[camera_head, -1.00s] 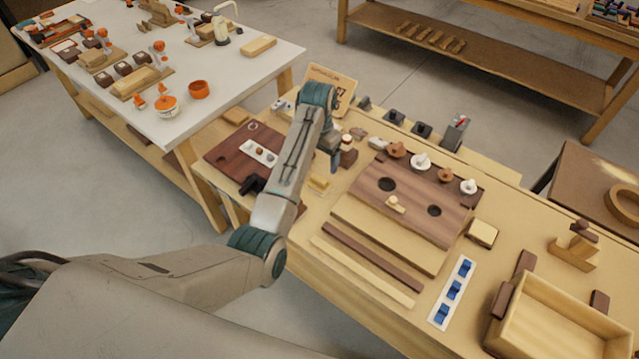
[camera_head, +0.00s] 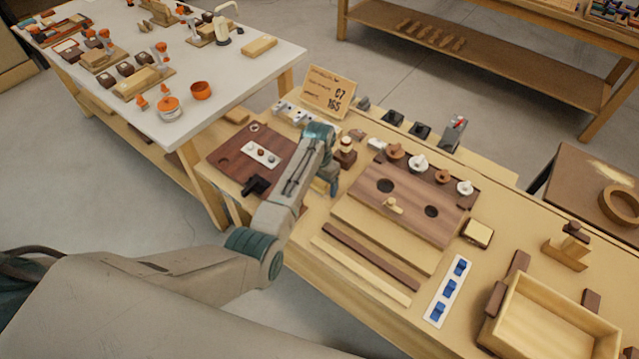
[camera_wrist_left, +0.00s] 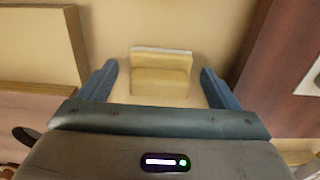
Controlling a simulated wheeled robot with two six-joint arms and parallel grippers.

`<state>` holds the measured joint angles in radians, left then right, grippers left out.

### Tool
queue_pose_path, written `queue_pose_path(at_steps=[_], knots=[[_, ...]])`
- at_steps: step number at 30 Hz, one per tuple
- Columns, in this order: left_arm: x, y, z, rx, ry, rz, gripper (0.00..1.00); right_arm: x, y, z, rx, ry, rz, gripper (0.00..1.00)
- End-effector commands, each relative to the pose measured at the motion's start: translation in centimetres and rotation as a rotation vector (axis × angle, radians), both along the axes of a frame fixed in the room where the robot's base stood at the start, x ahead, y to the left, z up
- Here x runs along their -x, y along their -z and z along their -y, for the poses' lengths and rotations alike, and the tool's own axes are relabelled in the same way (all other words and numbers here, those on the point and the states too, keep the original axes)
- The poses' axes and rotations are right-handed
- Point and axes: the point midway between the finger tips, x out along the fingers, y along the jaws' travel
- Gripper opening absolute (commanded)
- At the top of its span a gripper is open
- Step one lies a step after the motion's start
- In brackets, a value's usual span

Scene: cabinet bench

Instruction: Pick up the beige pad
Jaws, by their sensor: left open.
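The beige pad (camera_wrist_left: 160,80), a small yellowish block with a paler raised strip along its far edge, lies on the bench in the left wrist view. My left gripper (camera_wrist_left: 160,88) is open, with one blue-grey finger on each side of the pad and a gap to both. In the head view the left gripper (camera_head: 332,186) points down over the bench, between the dark brown board and the large wooden board. There the pad (camera_head: 318,186) is mostly hidden by my arm and fingers. My right gripper is not in view.
The dark brown board (camera_head: 228,151) with a white strip lies left of the gripper. The large board with holes (camera_head: 415,195) is close on the right. A knobbed stack (camera_head: 346,154) and a sign card (camera_head: 330,92) stand behind. A wooden tray (camera_head: 500,335) is far right.

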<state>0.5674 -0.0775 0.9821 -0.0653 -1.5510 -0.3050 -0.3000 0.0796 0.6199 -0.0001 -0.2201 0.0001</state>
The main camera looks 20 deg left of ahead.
Motion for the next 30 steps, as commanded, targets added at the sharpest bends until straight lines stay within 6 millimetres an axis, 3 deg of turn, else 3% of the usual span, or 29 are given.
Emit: queue_pose_path(at_steps=[3, 11, 20, 23, 30], knots=[[0.0, 0.0, 0.0, 0.0, 0.0, 0.0, 0.84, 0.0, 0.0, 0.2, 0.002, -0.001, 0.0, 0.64], [0.0, 0.0, 0.0, 0.0, 0.0, 0.0, 0.35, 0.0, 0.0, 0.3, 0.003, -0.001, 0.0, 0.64], [-0.1, -0.4, 0.0, 0.0, 0.0, 0.002, 0.35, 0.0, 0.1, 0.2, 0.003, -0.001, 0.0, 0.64], [-0.1, -1.5, 0.0, 0.0, 0.0, 0.004, 0.35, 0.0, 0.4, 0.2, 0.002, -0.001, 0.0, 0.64], [-0.2, -6.3, 0.0, 0.0, 0.001, 0.006, 0.35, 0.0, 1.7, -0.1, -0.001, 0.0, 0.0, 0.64]])
